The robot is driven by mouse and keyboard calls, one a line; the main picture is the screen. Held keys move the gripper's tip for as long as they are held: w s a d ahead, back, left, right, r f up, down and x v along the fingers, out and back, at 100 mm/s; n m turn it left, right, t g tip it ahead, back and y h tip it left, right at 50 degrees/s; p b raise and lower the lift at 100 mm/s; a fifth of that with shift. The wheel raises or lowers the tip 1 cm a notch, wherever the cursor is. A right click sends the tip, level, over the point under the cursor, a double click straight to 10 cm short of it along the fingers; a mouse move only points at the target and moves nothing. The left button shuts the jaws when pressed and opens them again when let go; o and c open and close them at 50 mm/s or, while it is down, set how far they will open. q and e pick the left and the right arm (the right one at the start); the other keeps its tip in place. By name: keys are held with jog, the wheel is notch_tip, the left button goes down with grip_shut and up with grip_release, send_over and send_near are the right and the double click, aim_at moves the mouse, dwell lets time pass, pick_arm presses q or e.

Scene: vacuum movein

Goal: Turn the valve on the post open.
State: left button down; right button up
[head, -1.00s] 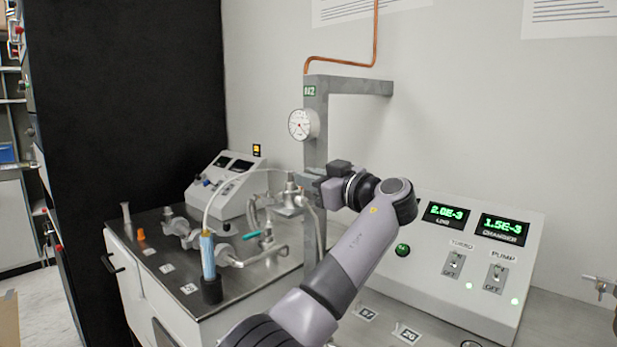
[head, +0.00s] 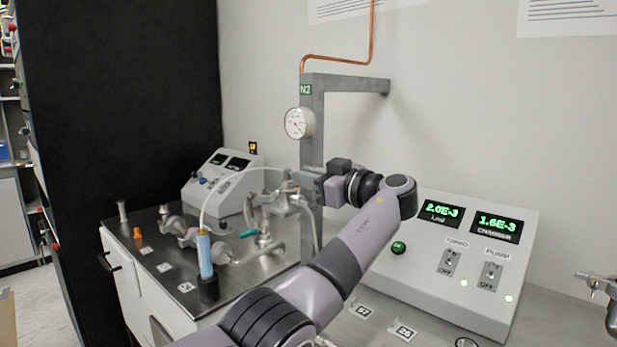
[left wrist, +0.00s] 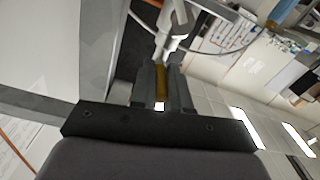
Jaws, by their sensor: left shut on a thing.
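The grey metal post (head: 312,135) stands behind the steel bench, with an N2 label and a round white gauge (head: 297,123) on it. My left gripper (head: 310,183) reaches in from the right at mid-height of the post. In the left wrist view its fingers (left wrist: 161,90) are shut on a yellowish, brass-coloured piece, the valve handle (left wrist: 162,80). A pale metal fitting (left wrist: 174,30) lies just beyond the fingertips. In the head view the gripper hides the valve handle, so its angle cannot be told there. My right gripper is not in view.
Hoses and glassware crowd the steel bench (head: 245,290) left of the post, with a blue-filled tube (head: 205,257) at the front. A sloped console (head: 425,275) with green displays stands right of the post. A copper pipe (head: 340,59) runs above.

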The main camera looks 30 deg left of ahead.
pick_arm(q)
jog(key=c, duration=1.1)
grip_release()
jog(key=b+v, duration=0.1)
jog(key=v, duration=0.6)
jog(key=shift+f, duration=0.1)
